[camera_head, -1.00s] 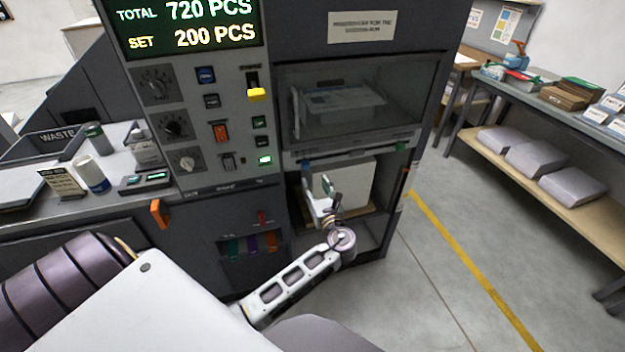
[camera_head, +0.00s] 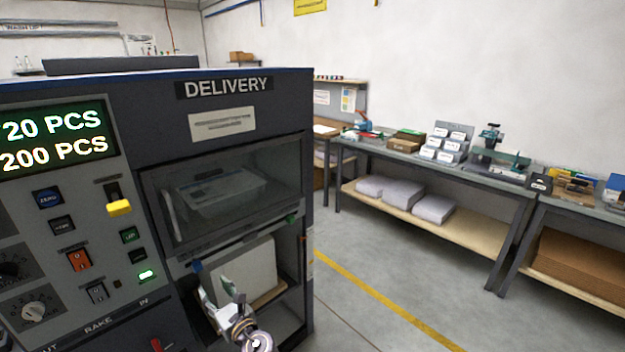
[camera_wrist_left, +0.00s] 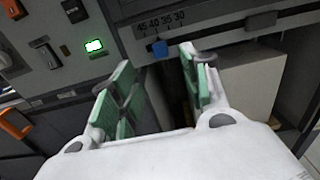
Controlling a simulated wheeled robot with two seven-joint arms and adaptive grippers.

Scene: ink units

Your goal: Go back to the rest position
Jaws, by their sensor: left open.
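My left gripper (camera_head: 222,292) is in front of the lower opening of the delivery machine (camera_head: 222,130). In the left wrist view its two green-padded fingers (camera_wrist_left: 158,88) are apart with nothing between them. A white paper stack (camera_head: 245,270) sits in the lower opening, just behind and right of the gripper; it also shows in the left wrist view (camera_wrist_left: 245,90). I cannot tell whether a finger touches the stack. My right gripper is in neither view.
The machine's control panel (camera_head: 75,230) stands close on the left, with an orange handle (camera_wrist_left: 14,124) low beside it. A long workbench (camera_head: 440,165) with wrapped reams (camera_head: 400,193) on its shelf is at the right. The floor with a yellow line (camera_head: 375,292) is clear between.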

